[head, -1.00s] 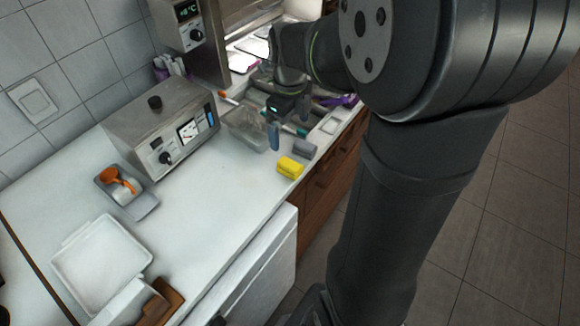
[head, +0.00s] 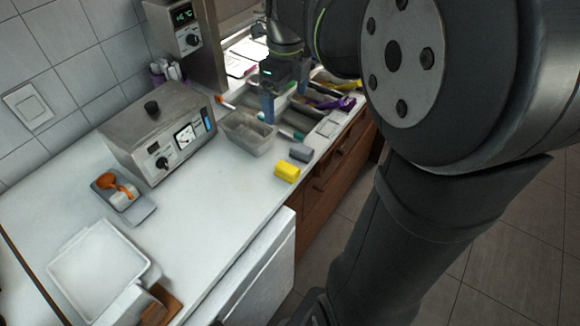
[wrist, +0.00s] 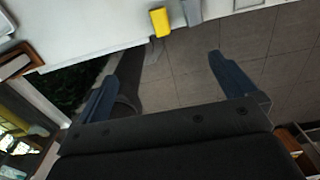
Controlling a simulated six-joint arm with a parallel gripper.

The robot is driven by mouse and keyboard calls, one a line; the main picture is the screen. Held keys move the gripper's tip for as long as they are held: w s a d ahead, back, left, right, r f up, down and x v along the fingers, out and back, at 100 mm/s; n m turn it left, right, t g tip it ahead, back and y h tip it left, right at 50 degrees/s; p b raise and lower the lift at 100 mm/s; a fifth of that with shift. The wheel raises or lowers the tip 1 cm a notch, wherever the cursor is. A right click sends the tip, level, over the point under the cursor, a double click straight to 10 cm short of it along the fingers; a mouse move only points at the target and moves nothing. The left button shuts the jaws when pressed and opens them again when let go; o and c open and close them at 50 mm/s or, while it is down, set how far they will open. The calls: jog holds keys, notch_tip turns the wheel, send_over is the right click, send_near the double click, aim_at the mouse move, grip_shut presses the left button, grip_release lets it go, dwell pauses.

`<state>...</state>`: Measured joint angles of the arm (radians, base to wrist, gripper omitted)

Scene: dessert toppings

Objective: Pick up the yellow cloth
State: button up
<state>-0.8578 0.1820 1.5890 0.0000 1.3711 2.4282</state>
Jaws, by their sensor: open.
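The yellow cloth (head: 287,172) is a small folded block on the white counter near its front edge. It also shows in the wrist view (wrist: 160,21), at the top, beyond my fingertips. My gripper (head: 285,98) is above the sink and tray area, up and slightly left of the cloth in the head view, clear of it. In the wrist view my gripper (wrist: 175,58) has its blue fingers wide apart with nothing between them.
A grey block (head: 301,152) lies right beside the cloth. A clear container (head: 248,133) stands behind it, left of my gripper. A metal appliance (head: 160,135) and a white tray (head: 97,268) are farther left. The counter left of the cloth is bare.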

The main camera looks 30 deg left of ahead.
jog(key=shift+r, duration=0.25)
jog(key=shift+c, duration=0.2)
jog(key=c, duration=0.8)
jog(key=shift+o, duration=0.2)
send_over(288, 167)
jog(key=f, duration=1.2)
jog(key=s+f, duration=0.1)
jog(key=f, duration=0.5)
jog(key=shift+f, duration=0.25)
jog(key=shift+w+f, duration=0.25)
jog(key=shift+f, duration=1.3)
jog(key=shift+w+f, duration=0.2)
jog(key=shift+f, duration=1.3)
